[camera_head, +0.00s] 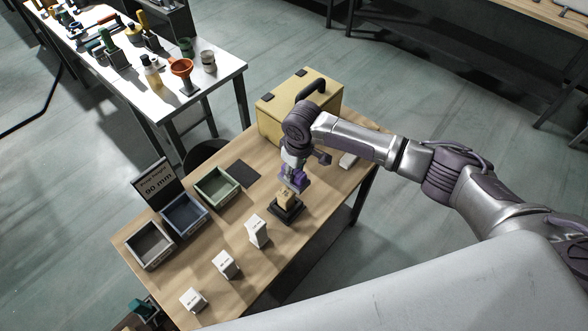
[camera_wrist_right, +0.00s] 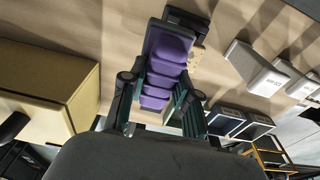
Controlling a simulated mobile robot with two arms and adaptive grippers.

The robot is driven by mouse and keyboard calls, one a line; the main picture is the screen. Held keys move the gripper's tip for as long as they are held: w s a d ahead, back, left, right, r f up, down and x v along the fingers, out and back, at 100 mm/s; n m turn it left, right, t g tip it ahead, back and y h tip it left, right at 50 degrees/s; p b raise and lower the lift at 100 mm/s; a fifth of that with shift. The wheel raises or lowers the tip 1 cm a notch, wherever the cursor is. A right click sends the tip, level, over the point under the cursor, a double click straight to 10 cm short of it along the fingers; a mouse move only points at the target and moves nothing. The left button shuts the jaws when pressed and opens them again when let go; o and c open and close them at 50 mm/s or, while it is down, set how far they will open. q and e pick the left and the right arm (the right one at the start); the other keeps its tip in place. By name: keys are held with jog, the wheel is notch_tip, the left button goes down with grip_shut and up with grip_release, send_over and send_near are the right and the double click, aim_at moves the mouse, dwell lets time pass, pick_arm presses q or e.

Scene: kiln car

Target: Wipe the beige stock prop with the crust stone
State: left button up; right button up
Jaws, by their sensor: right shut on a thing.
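The beige stock prop (camera_head: 286,196) stands upright on a black stand (camera_head: 288,211) on the wooden table. In the right wrist view a small part of the prop (camera_wrist_right: 197,70) shows beside the fingers; the rest is hidden. My right gripper (camera_head: 293,182) is just above the prop, pointing down. It is shut on a purple block (camera_wrist_right: 166,60), which I take to be the crust stone. The stone is close over the prop's upper end; I cannot tell whether they touch. My left gripper is not in view.
White labelled props (camera_head: 257,231) stand along the near side. Grey (camera_head: 151,246), blue (camera_head: 184,216) and green (camera_head: 216,187) bins line the left edge beside a "90 mm" sign (camera_head: 155,183). A yellow case (camera_head: 275,123) stands behind my arm. A dark mat (camera_head: 243,173) lies flat.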

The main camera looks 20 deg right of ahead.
jog(key=shift+f+b, duration=0.4)
jog(key=shift+f, duration=0.45)
dwell(0.8)
jog(key=shift+s+a+r+p, duration=0.15)
jog(key=shift+s+a+p, duration=0.45)
jog(key=shift+a+p, duration=0.25)
jog(key=shift+s+a+p, duration=0.4)
jog(key=shift+s+a, duration=0.05)
jog(key=shift+a, duration=0.2)
jog(key=shift+s+a+p, duration=0.4)
jog(key=shift+a, duration=0.2)
jog(key=shift+s+a+p, duration=0.45)
jog(key=shift+s+a, duration=0.15)
jog(key=shift+a, duration=0.3)
jog(key=shift+w+d+b, duration=0.1)
jog(key=shift+w+d, duration=0.55)
jog(key=shift+d, duration=0.4)
jog(key=shift+w+d+b, duration=0.15)
jog(key=shift+w+d, duration=0.55)
jog(key=shift+d, duration=0.3)
jog(key=shift+w+d+b, duration=0.1)
jog(key=shift+w+d, duration=0.55)
jog(key=shift+d, duration=0.4)
grip_shut()
